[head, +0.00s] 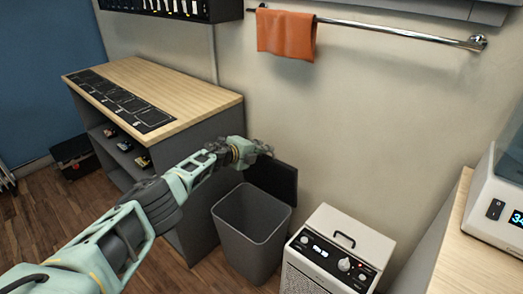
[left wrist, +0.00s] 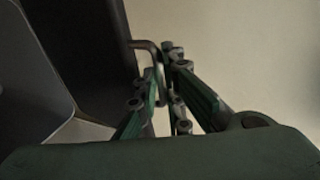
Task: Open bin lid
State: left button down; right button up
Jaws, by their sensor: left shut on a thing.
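The grey bin (head: 248,250) stands on the floor with its mouth uncovered, and the inside looks empty as far as I can see. Its dark lid (head: 285,182) stands raised, about upright, at the back of the bin by the wall. My left gripper (head: 264,149) is at the lid's top edge. In the left wrist view, my left gripper (left wrist: 168,72) is shut on the thin metal lid handle (left wrist: 147,46), beside the dark lid (left wrist: 92,55). Part of the grey bin (left wrist: 30,85) shows at the left there. My right gripper is out of view.
A white appliance (head: 345,236) with a top handle stands just right of the bin. A wood-topped cabinet (head: 170,82) is close on the left. An orange towel (head: 286,34) hangs on a wall rail (head: 400,32) above.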

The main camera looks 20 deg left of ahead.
pick_arm(q)
jog(key=c, duration=1.9)
grip_release()
jog(key=shift+d+r, duration=0.1)
jog(key=shift+r, duration=0.3)
jog(key=shift+o, duration=0.2)
jog(key=shift+f, duration=0.1)
jog(key=v, duration=1.2)
jog(key=shift+f, duration=0.1)
